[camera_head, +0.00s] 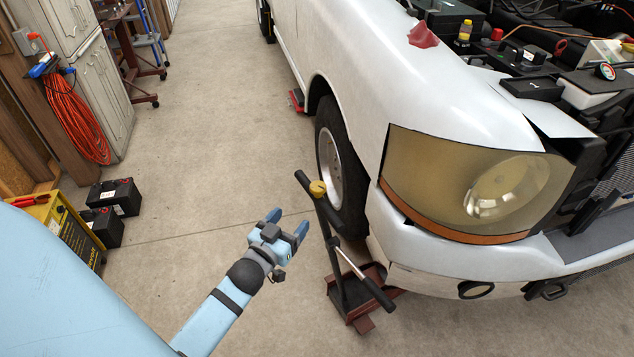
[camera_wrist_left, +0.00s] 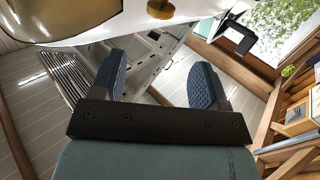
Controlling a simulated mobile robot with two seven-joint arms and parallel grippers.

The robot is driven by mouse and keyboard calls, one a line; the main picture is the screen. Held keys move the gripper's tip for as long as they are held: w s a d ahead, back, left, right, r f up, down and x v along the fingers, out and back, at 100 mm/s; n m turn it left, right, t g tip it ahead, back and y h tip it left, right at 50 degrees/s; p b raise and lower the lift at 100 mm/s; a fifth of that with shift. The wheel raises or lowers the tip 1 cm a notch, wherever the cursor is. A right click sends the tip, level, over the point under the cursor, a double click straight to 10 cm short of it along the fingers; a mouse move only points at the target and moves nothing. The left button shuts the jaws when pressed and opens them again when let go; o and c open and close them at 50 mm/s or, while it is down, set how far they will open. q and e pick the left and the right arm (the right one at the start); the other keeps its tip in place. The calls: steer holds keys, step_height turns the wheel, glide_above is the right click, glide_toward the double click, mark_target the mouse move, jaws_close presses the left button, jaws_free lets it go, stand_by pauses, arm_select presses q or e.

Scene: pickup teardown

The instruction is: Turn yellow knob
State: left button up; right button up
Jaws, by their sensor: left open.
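The yellow knob (camera_head: 317,187) sits on top of the dark upright post of a floor jack (camera_head: 350,297), beside the truck's front wheel. My left gripper (camera_head: 288,222) is open and empty, to the left of the knob and a little lower in the head view, apart from it. In the left wrist view my two blue padded fingers (camera_wrist_left: 157,72) are spread with nothing between them. A brownish-yellow knob (camera_wrist_left: 160,9) shows at the top edge of that view, beyond the fingertips and partly cut off. My right gripper is out of view.
The white truck (camera_head: 370,85) with its large headlight (camera_head: 470,185) stands close on the right. The jack's handle (camera_head: 362,279) slants toward the front. Black batteries (camera_head: 114,196) and a yellow box (camera_head: 62,222) lie at left. The floor between is clear.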

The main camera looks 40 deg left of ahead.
mark_target(314, 191)
arm_select(q)
steer(key=w, duration=0.4)
steer(key=w+a, duration=0.1)
steer(key=w, duration=0.3)
steer(key=w+p, duration=0.1)
steer(key=w, duration=0.4)
steer(key=shift+a, duration=0.15)
steer(key=shift+w, duration=0.35)
